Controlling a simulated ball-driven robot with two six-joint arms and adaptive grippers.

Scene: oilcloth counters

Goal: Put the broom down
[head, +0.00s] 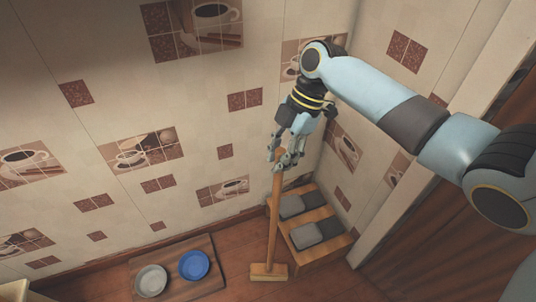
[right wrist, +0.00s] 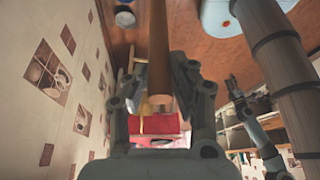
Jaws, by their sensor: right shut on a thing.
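The broom has a long wooden handle (head: 274,215) and a wooden head (head: 268,272) in the head view. It stands nearly upright, with its head at the floor near the wall corner. Whether the head bears on the floor is hard to tell. My right gripper (head: 281,157) is shut on the upper end of the handle. In the right wrist view the handle (right wrist: 159,45) runs between the two fingers of my right gripper (right wrist: 158,80). What looks like my left gripper (right wrist: 235,88) shows small at the right of that view; its jaws are unclear.
A low wooden rack (head: 322,242) with grey pads stands right beside the broom. A brown mat (head: 172,264) with a grey bowl (head: 151,280) and a blue bowl (head: 194,265) lies to the left. Tiled walls (head: 120,90) close the corner. Some bare floor shows between mat and broom.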

